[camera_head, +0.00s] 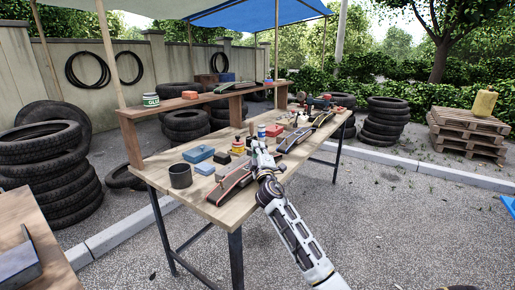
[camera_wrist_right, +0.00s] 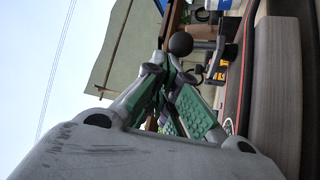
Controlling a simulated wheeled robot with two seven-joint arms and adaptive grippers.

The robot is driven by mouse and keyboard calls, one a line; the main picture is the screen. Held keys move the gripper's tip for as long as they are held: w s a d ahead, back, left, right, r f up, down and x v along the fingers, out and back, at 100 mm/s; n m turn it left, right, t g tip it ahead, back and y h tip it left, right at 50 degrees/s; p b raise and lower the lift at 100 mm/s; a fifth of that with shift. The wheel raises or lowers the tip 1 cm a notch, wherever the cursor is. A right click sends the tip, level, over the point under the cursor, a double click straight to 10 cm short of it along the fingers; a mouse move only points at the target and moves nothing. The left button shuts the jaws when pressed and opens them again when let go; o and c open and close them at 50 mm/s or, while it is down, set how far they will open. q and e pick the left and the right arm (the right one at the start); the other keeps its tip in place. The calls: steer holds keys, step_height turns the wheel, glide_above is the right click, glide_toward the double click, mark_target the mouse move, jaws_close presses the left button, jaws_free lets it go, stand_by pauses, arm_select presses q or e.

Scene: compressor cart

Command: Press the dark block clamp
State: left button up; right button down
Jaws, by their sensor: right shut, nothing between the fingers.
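My right gripper (camera_head: 256,148) is over the middle of the wooden workbench (camera_head: 205,210), its fingers together and empty. In the right wrist view its green-padded fingers (camera_wrist_right: 172,88) show close beside a black ball knob on a metal lever (camera_wrist_right: 181,44). The knob looks like part of a clamp; I cannot tell whether the fingers touch it. A long red-edged piece with a dark top (camera_head: 230,184) lies on the bench left of my right gripper. A small dark block (camera_head: 222,158) sits farther back. Which dark part is the clamp named is unclear. My left gripper is out of view.
A dark cup (camera_head: 180,176), blue boxes (camera_head: 198,154) and a blue-and-white can (camera_head: 261,131) stand on the bench. Another long piece (camera_head: 295,138) lies to the right. A raised shelf (camera_head: 205,97) runs along the back. Tyre stacks (camera_head: 185,126) stand behind.

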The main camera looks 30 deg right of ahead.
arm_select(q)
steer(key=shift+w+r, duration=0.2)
arm_select(e)
steer(key=shift+d+f, duration=0.1)
steer(key=shift+v, duration=6.05)
